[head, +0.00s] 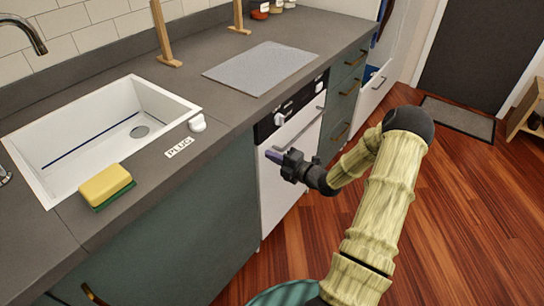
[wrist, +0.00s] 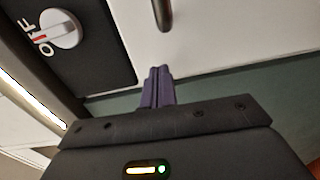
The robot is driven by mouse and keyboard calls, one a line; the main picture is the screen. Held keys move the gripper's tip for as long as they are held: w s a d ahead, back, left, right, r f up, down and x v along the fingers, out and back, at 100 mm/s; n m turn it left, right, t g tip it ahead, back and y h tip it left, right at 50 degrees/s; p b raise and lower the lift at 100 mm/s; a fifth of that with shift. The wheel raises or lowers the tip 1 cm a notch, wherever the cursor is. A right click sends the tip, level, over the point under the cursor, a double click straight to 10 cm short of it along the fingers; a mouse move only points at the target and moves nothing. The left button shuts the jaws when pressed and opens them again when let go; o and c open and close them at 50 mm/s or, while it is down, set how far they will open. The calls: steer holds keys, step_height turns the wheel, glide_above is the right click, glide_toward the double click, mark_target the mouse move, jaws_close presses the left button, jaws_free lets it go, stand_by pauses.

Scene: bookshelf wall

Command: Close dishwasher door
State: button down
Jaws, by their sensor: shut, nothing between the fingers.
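The dishwasher has a white door (head: 273,195) below a black control panel (head: 268,128) under the counter. The door stands upright or nearly so; I cannot tell whether it is fully flush. A bar handle (head: 303,130) runs along its upper part. In the wrist view the white door (wrist: 230,35) fills the top, with part of the handle (wrist: 162,12) and an OFF knob (wrist: 62,28) on the black panel. My gripper (head: 270,154) is shut and empty in front of the door's upper left; its purple fingers (wrist: 158,72) point towards the door. Contact cannot be told.
A grey counter (head: 225,118) holds a white sink (head: 185,105), a yellow sponge (head: 105,186) and a grey mat (head: 262,68). Teal cabinets (head: 185,235) flank the dishwasher. A white front (head: 372,95) stands out farther right. The wooden floor (head: 460,200) is clear.

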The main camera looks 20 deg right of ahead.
steer(key=v, duration=1.3)
steer(key=shift+f+p, duration=0.3)
